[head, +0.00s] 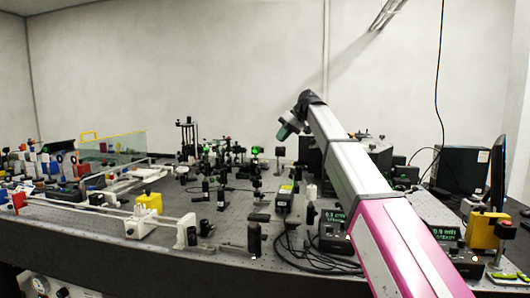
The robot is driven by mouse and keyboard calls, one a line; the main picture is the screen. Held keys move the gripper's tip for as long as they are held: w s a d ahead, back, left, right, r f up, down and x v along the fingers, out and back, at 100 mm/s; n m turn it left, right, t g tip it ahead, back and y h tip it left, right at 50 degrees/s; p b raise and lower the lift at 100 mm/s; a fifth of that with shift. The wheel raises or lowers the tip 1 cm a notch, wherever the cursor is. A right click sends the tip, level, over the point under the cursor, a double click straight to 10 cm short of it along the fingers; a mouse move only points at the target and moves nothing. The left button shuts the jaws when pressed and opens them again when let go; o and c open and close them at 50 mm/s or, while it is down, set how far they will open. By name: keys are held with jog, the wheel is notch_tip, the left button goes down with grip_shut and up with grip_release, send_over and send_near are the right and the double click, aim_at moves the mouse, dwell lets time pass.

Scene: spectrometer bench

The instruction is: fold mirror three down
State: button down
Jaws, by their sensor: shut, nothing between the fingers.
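My gripper (287,130) is at the end of my raised arm, above the optics near the middle of the bench. It is small in view, appears shut, and I see nothing held in it. Several dark optic mounts stand upright on posts behind and left of it. One mount (256,151) shows a bright green spot, and a cluster of mounts (222,150) stands further left. I cannot tell which of these is mirror three, and no label is readable. My arm hides part of the bench to the right.
Meters with green displays (333,229) and loose black cables are at the front right. A monitor (497,172) stands at the right edge.

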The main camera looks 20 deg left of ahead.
aim_at(252, 164)
jog(key=s+a+f, duration=0.4)
jog(key=a+f, duration=0.3)
jog(key=a, duration=0.1)
jog(key=shift+s+f, duration=0.25)
jog(key=shift+f, duration=0.15)
jog(key=shift+s+a, duration=0.1)
jog(key=shift+a, duration=0.05)
jog(key=shift+s+a+t, duration=0.15)
jog(key=shift+t, duration=0.15)
jog(key=shift+s+a+r+h, duration=0.1)
jog(key=shift+h, duration=0.2)
jog(key=shift+s+a+r+n+t+h, duration=0.1)
jog(key=shift+s+a+n+t+h, duration=0.2)
jog(key=shift+s+a+t+h, duration=0.4)
jog(key=s+a+f+n+t+h, duration=0.1)
jog(key=s+a+f+t+h, duration=0.3)
jog(key=s+t, duration=0.2)
jog(key=shift+a+n, duration=0.3)
